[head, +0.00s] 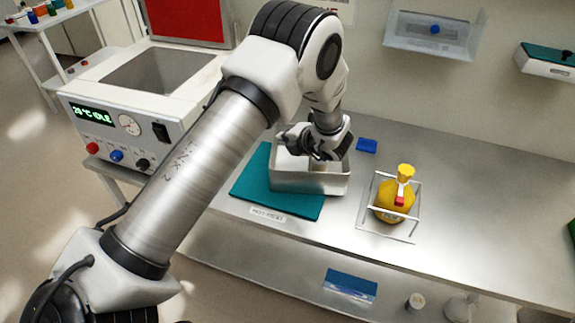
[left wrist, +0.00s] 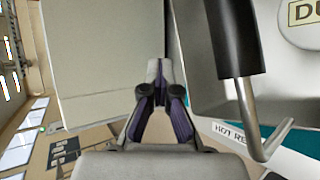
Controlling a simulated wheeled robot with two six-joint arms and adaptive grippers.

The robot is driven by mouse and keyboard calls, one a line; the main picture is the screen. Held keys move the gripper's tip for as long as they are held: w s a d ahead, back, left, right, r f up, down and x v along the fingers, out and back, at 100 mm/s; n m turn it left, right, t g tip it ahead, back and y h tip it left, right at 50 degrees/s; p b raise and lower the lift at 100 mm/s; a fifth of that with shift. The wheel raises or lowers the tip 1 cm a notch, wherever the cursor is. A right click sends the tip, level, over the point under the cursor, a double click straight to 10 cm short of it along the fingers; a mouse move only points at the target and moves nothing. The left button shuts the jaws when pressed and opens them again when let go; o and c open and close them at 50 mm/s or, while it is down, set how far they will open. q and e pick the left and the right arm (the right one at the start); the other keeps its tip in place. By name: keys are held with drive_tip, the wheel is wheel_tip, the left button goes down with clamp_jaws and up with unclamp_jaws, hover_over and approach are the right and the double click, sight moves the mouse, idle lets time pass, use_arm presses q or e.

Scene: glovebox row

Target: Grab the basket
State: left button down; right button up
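The basket (head: 312,184) is a pale metal box, sitting upright on a teal mat (head: 248,190). My left gripper (head: 318,158) reaches down over the basket in the head view and hides part of its inside. In the left wrist view its fingertips (left wrist: 159,70) are close together beside a thin edge between grey surfaces; I cannot tell whether that edge is held between them. A black handle (left wrist: 236,40) with a bent metal rod stands to the right of the fingers, outside them. My right gripper is not in view.
A white bath unit (head: 125,125) with a lit display stands left of the mat. A yellow flask (head: 394,204) sits in a wire frame (head: 366,212) to the right, near a small blue block (head: 367,146). The metal bench (head: 480,200) is clear farther right.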

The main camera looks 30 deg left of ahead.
use_arm(q)
drive_tip(key=c, duration=0.9)
unclamp_jaws()
drive_tip(key=shift+d, duration=0.1)
